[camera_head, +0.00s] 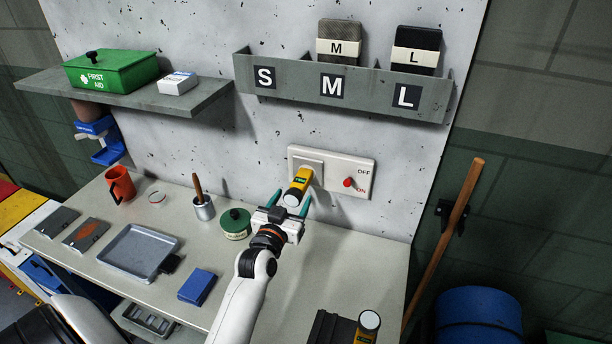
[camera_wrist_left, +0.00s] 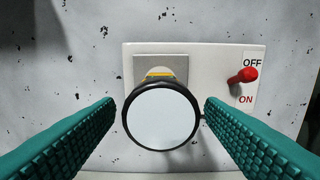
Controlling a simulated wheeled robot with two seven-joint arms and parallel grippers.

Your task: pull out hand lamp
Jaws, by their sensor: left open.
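The yellow and black hand lamp (camera_head: 298,186) sticks out from the square socket of the white wall panel (camera_head: 332,162). In the left wrist view its round pale lens (camera_wrist_left: 160,118) faces me, with a yellow band (camera_wrist_left: 160,76) behind it. My left gripper (camera_head: 290,203) is open. Its teal fingers stand on either side of the lamp, with the lens between the fingertips in the left wrist view (camera_wrist_left: 160,105); I cannot tell whether they touch it. My right gripper is not in view.
A red switch lever (camera_head: 348,183) stands right of the lamp, beside OFF and ON labels. A second lamp (camera_head: 368,322) stands at the bench's front right. A green round tin (camera_head: 236,222) is left of my gripper. The labelled S, M, L rack (camera_head: 287,83) hangs above.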

